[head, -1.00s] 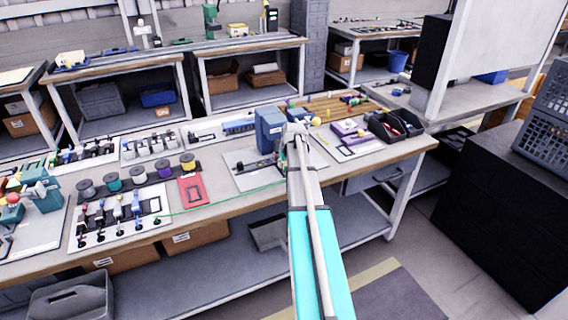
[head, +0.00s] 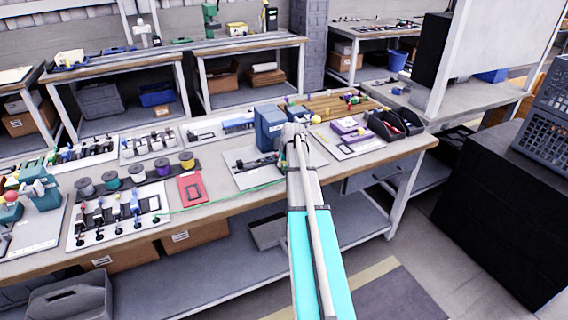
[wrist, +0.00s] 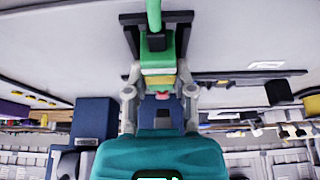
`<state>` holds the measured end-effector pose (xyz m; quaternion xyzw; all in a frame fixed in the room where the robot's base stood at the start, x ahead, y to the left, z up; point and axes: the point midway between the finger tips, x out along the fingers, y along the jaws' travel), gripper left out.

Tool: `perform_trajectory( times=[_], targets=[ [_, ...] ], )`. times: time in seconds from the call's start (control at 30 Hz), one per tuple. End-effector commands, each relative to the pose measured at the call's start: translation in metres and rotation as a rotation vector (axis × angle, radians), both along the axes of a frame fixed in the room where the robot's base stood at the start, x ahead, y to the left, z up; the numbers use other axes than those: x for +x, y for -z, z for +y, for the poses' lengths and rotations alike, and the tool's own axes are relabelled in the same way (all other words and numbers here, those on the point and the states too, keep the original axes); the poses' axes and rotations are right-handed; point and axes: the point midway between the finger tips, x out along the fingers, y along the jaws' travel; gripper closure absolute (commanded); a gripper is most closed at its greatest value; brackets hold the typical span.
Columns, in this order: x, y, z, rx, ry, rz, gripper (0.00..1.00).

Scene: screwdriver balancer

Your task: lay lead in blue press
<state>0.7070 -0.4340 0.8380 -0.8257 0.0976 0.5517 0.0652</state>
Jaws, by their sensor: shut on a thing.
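A thin green lead (head: 232,196) runs over the bench front from the board with the pegs up to my arm. In the wrist view, my gripper (wrist: 159,92) is shut on the lead's end (wrist: 157,64), a block with green and yellow bands and a black part. The green cable (wrist: 154,14) leaves it toward the top of the picture. The blue press (head: 269,126) stands upright on a pale plate, just left of my gripper in the head view. A blue block, likely the press, shows left of the gripper in the wrist view (wrist: 94,121). My arm hides the fingertips in the head view.
A red card (head: 192,188), several spools (head: 136,172) and the peg board (head: 118,219) lie left of the press. A black bin (head: 396,125) and a purple block (head: 349,126) are to the right. The bench's front edge runs under my arm.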

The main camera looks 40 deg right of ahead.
Motion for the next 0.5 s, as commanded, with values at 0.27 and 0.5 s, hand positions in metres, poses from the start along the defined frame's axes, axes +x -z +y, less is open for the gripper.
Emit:
perform_trajectory(
  times=[0.27,0.5],
  targets=[
    [0.0002,0.0,0.0003,0.0,0.0,0.0,0.37],
    [0.0003,0.0,0.0004,0.0,-0.001,0.0,0.27]
  ],
)
